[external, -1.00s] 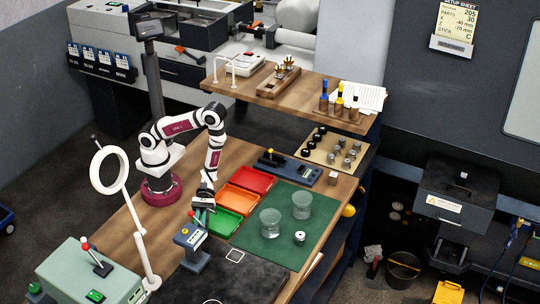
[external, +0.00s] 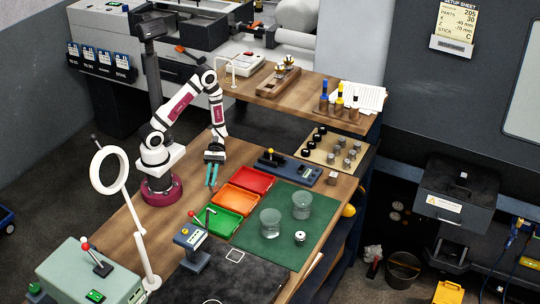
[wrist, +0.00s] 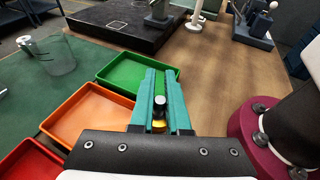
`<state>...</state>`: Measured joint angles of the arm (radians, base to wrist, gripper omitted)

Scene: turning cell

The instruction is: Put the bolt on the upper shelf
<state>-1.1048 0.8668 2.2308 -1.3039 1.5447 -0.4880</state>
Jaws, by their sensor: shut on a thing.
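My gripper (external: 211,183) hangs fingers down over the wooden bench, left of the orange and green trays. In the wrist view its teal fingers (wrist: 160,76) are closed around a small part, which I take to be the bolt (wrist: 160,101). It has a grey round end, a dark band and a yellow-gold section; the fingers hide part of it. In the external view the bolt is too small to make out. The upper shelf (external: 288,104) is the raised wooden board at the back, well above and beyond my gripper.
The shelf carries a white rail (external: 233,58), a wooden block with brass parts (external: 278,80), bottles (external: 340,104) and papers (external: 360,97). Red (external: 254,180), orange (external: 238,202) and green trays (external: 217,222) line the bench. Two glass jars (external: 271,222) stand on the green mat.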

